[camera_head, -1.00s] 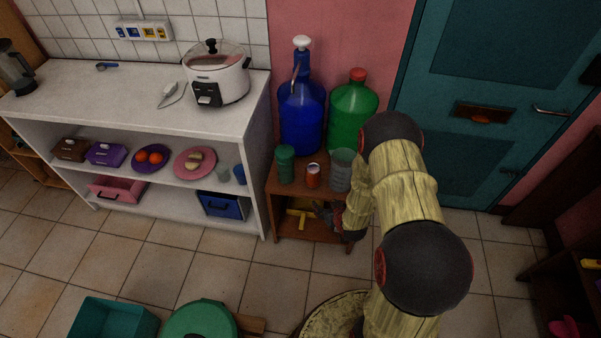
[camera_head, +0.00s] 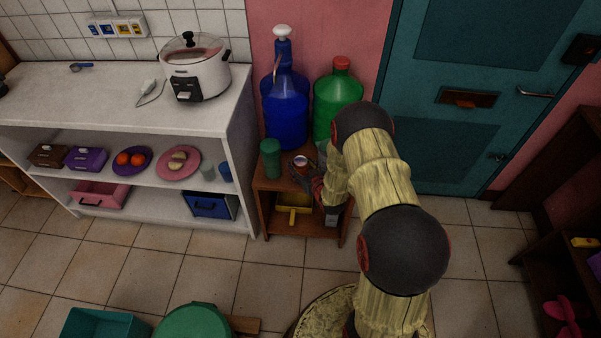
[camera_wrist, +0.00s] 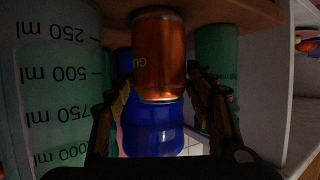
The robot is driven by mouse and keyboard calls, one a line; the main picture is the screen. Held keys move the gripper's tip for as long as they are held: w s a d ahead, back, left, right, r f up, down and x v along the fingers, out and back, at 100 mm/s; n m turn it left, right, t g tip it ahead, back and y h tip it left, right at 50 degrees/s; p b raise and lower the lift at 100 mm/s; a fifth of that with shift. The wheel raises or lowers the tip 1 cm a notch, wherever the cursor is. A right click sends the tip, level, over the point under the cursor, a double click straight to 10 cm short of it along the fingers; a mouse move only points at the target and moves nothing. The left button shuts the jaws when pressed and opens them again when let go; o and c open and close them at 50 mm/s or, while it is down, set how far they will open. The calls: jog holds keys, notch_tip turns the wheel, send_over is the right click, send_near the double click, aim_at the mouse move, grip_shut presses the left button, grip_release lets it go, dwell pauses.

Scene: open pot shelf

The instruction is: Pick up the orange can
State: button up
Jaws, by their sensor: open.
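The orange can (camera_wrist: 158,50) stands on the small wooden stand (camera_head: 266,184), with its silver top (camera_head: 301,160) showing in the head view. The wrist view is upside down and shows the can between the fingertips of my gripper (camera_wrist: 160,82). The fingers are open, one on each side of the can, with gaps visible beside it. In the head view my gripper (camera_head: 308,182) is at the stand's front edge and hides most of the can's body. I cannot tell how deep the can sits between the fingers.
A green cup (camera_head: 270,158) stands left of the can. A clear measuring cup (camera_wrist: 55,80) stands close on its other side, mostly hidden by my arm in the head view. Blue (camera_head: 286,112) and green (camera_head: 337,100) bottles stand behind. A white shelf (camera_head: 240,165) is at left.

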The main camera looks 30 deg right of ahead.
jog(key=shift+w+f, duration=0.2)
jog(key=shift+w, duration=0.3)
jog(key=shift+d, duration=0.1)
jog(key=shift+c, duration=0.8)
jog(key=c, duration=0.4)
jog(key=shift+c, duration=0.2)
jog(key=shift+r, duration=0.15)
